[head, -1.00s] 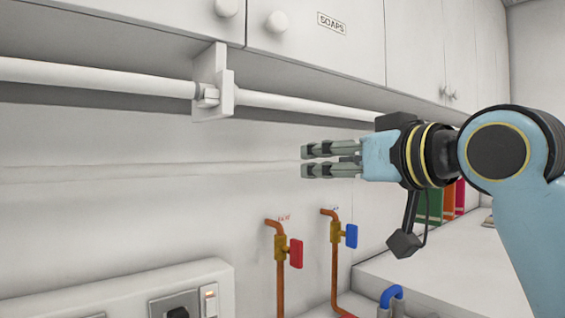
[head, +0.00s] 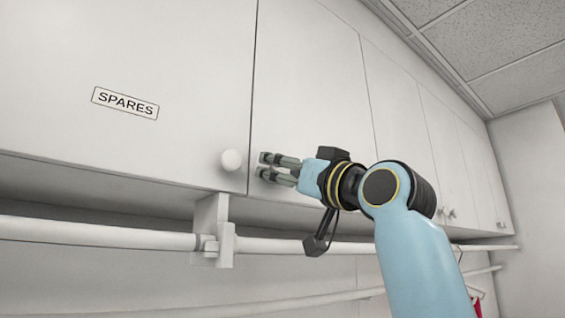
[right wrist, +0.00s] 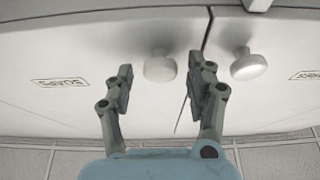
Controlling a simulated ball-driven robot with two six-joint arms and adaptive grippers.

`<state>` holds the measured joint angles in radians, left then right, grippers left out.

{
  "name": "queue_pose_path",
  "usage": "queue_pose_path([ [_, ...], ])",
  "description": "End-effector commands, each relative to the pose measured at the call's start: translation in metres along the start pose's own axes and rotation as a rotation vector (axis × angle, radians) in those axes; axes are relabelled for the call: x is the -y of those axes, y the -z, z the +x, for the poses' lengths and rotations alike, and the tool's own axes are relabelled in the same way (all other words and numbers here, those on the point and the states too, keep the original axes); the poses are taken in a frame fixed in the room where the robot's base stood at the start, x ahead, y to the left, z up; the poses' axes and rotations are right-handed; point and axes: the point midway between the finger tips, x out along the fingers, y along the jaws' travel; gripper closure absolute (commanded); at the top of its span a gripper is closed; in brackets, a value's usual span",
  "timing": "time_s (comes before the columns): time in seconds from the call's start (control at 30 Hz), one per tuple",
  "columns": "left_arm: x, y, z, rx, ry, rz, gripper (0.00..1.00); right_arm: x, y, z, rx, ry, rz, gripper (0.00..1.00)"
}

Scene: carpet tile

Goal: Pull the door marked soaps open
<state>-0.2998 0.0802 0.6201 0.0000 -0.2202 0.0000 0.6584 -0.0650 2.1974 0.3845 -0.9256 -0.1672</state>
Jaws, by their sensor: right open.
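The soaps door (head: 310,90) is a flat white cupboard door, shut, right of the door marked SPARES. Its SOAPS label (right wrist: 62,83) appears upside down at the left of the right wrist view and is hidden behind my gripper in the head view. Its round white knob (right wrist: 160,67) shows between my two fingertips in the right wrist view. My right gripper (head: 266,166) is open in front of the door's lower left corner, fingers pointing left in the head view. I see no contact with the knob. My left gripper is out of view.
The SPARES door (head: 60,60) is shut, with its white knob (head: 231,160) close to the left of my fingertips. A white pipe (head: 100,232) on a bracket (head: 212,235) runs below the cupboards. More shut doors continue right.

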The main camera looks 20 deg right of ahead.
Motion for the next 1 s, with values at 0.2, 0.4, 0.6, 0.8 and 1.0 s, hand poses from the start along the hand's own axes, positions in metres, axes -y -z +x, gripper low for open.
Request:
queue_pose_path([
  [0.2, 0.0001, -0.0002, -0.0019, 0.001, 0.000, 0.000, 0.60, 0.0003, -0.0006, 0.0061, 0.001, 0.000, 0.001, 0.44],
  [0.4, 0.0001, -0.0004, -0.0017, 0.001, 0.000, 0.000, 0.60, 0.0002, -0.0008, 0.0057, 0.001, 0.000, 0.001, 0.52],
  [0.6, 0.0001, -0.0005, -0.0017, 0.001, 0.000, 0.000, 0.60, 0.0002, -0.0008, 0.0055, 0.001, 0.000, 0.001, 0.78],
  [0.8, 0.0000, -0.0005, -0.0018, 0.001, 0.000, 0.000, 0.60, 0.0002, -0.0008, 0.0055, 0.001, 0.000, 0.001, 1.00],
  [1.0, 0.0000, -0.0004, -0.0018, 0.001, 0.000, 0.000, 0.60, 0.0001, -0.0008, 0.0054, 0.001, 0.000, 0.001, 1.00],
])
